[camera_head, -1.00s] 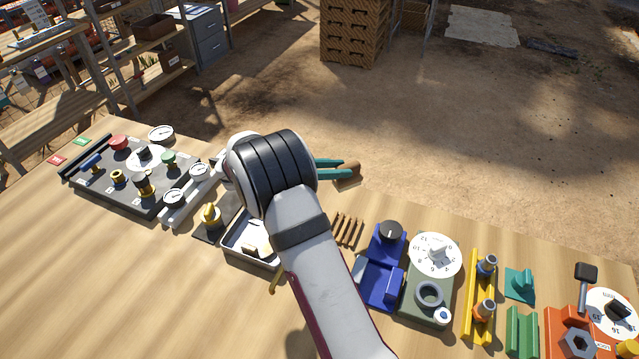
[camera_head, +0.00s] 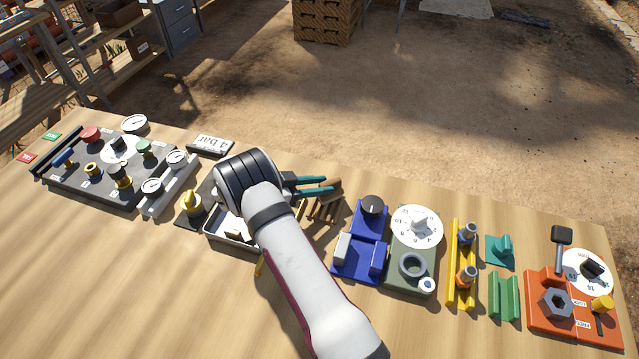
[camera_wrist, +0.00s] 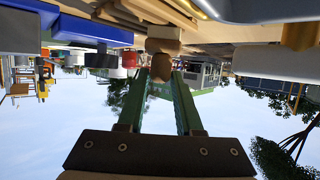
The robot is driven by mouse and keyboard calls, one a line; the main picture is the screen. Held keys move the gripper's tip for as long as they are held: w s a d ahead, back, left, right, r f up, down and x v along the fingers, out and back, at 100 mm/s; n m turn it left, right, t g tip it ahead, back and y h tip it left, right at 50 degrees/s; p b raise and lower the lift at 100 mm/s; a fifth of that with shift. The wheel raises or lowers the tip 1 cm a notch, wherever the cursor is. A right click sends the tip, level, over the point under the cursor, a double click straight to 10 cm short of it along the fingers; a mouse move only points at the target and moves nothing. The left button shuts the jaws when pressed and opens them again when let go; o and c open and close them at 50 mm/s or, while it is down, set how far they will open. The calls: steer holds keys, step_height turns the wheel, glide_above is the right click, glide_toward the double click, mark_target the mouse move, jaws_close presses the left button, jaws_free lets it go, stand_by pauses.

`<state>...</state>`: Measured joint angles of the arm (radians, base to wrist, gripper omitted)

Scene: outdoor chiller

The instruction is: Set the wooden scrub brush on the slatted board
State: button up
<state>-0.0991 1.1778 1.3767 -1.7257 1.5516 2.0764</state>
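My gripper (camera_head: 322,185) has teal fingers and is shut on the wooden scrub brush (camera_head: 334,187), a small brown block at the fingertips. The brush also shows between the fingertips in the wrist view (camera_wrist: 164,34). The slatted board (camera_head: 322,214), made of brown wooden strips, lies on the table just below the brush in the head view. The brush and fingers overlap its far edge in that view. I cannot tell whether the brush touches the slats. In the wrist view, which is upside down, wooden strips (camera_wrist: 135,14) show close to the brush.
A white tray (camera_head: 212,240) with small items lies left of the board, partly hidden by my arm. A blue fixture (camera_head: 360,262) with a black knob stands close on the right. Bare table lies in front left.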

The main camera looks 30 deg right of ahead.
steer(key=o, duration=0.3)
steer(key=shift+r, duration=0.2)
steer(key=v, duration=1.2)
steer(key=s+d+r+n+g+y, duration=0.1)
steer(key=s+r+n+g+y, duration=0.4)
steer(key=s+r, duration=0.65)
steer(key=s+a+n+t+y, duration=0.2)
steer(key=s+a+n+y, duration=0.1)
steer(key=s, duration=0.8)
steer(key=s+a+n+t+y, duration=0.2)
steer(key=s+a+n+y, duration=0.2)
steer(key=s, duration=0.7)
steer(key=a+r+y, duration=0.1)
steer(key=a+y, duration=0.1)
steer(key=y, duration=0.1)
steer(key=shift+s+a+t, duration=0.15)
steer(key=shift+a+t, duration=0.15)
steer(key=shift+t, duration=0.1)
